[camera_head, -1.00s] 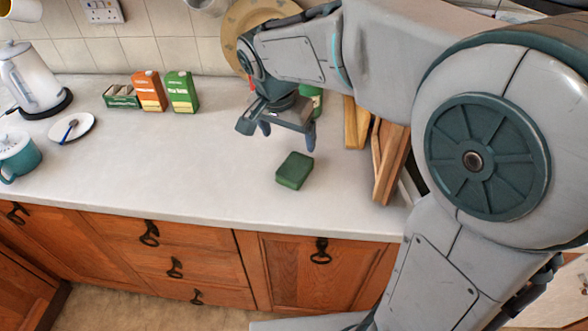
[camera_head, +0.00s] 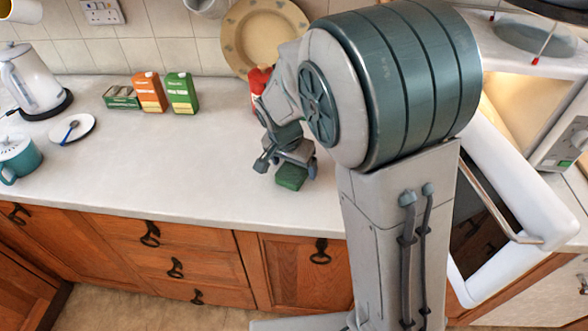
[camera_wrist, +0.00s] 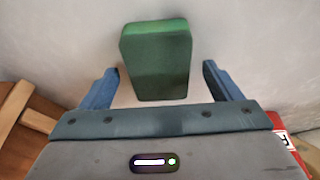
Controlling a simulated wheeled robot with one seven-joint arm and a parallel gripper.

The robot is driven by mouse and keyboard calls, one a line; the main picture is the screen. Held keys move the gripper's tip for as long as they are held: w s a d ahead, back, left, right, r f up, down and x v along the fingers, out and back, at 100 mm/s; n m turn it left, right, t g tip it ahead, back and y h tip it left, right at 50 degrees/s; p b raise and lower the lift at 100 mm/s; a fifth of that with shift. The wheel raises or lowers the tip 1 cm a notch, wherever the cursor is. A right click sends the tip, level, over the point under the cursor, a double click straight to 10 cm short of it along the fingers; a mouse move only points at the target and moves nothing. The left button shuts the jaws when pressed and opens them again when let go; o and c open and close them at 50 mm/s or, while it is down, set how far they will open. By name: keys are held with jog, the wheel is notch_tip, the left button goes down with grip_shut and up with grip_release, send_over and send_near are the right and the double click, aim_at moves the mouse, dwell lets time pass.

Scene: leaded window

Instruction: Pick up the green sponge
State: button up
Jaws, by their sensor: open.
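The green sponge (camera_head: 291,177) lies on the white countertop near its front edge, in the middle of the head view. My gripper (camera_head: 287,166) is just above and behind it, pointing down, and covers part of its top. In the wrist view the sponge (camera_wrist: 157,60) shows whole, beyond the blue fingers and roughly centred between them. My gripper (camera_wrist: 157,84) is open, with clear gaps between each finger and the sponge. Neither finger appears to touch it.
Boxes (camera_head: 150,92), a small plate (camera_head: 72,129), a kettle (camera_head: 31,78) and a teal mug (camera_head: 17,157) stand to the left. A round plate (camera_head: 255,40) leans on the back wall. The counter left of the sponge is clear.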

jog(key=shift+w+d+f, duration=0.1)
jog(key=shift+f, duration=0.3)
jog(key=shift+f, duration=0.25)
dwell(0.4)
jog(key=c, duration=1.1)
jog(key=shift+c, duration=0.2)
